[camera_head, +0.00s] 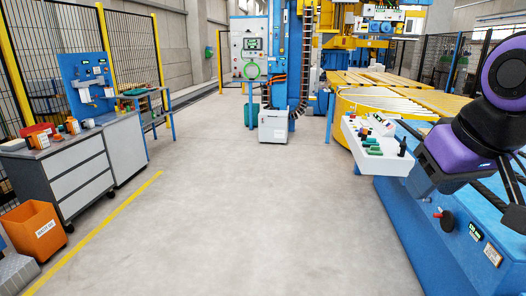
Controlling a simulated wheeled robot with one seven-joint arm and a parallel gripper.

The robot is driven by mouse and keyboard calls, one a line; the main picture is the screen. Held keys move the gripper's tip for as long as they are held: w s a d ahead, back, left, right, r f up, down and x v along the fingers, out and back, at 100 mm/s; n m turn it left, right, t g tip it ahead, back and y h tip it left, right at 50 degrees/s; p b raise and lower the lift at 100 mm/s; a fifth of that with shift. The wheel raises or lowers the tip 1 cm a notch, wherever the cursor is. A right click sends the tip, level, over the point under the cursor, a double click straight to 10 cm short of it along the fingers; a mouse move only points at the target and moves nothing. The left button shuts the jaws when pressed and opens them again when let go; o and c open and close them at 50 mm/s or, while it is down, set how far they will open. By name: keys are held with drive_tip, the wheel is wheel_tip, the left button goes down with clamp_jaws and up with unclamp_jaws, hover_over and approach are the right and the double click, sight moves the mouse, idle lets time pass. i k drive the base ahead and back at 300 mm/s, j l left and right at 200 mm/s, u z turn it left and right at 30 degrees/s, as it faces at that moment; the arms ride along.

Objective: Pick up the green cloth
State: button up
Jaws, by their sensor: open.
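A small, flat green item (134,92) lies on the bench at the left, beside the blue tool panel; it may be the green cloth, but it is too small to tell. Small green items (373,147) also sit on the white sloped panel at the right, and their kind is unclear. My arm's purple and black links show at the right edge, above the blue machine. No gripper is near the green item on the bench.
A grey drawer cabinet (78,178) with cups and a red bowl (36,130) stands at the left. An orange bin (34,231) is on the floor beside it. A blue machine (407,219) fills the right side. The grey floor between is clear, with a yellow line (103,229).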

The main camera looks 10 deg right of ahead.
sight(374, 150)
drive_tip(key=i+z, duration=0.3)
drive_tip(key=i, duration=0.6)
drive_tip(key=i+j+z, duration=0.1)
drive_tip(key=i+z, duration=0.2)
drive_tip(key=i, duration=0.65)
drive_tip(key=i+l+u, duration=0.15)
drive_tip(key=i, duration=0.4)
drive_tip(key=i+l+u, duration=0.15)
drive_tip(key=i+l, duration=0.3)
drive_tip(key=i+l+u, duration=0.15)
drive_tip(key=i+l, duration=0.25)
drive_tip(key=i, duration=0.15)
